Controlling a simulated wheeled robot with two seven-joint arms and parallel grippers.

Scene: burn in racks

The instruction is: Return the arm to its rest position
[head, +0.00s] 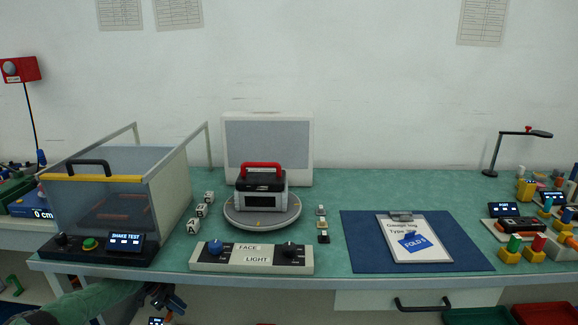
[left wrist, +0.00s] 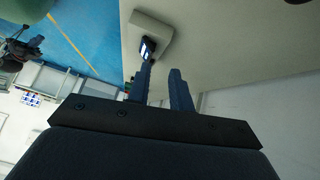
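My left arm comes in at the bottom left of the head view, and my left gripper (head: 167,299) is low, below the front edge of the bench. In the left wrist view its two blue-grey fingers (left wrist: 161,70) stand apart with nothing held between them, so it is open and empty. My right gripper is in neither view.
The green bench (head: 345,190) holds a clear shake-test box (head: 160,190), a turntable (head: 238,220) bearing a red-handled device (head: 262,190), a FACE/LIGHT control panel (head: 225,263), and a blue mat (head: 362,240) with a clipboard (head: 440,250). A drawer handle (head: 422,306) sits below.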

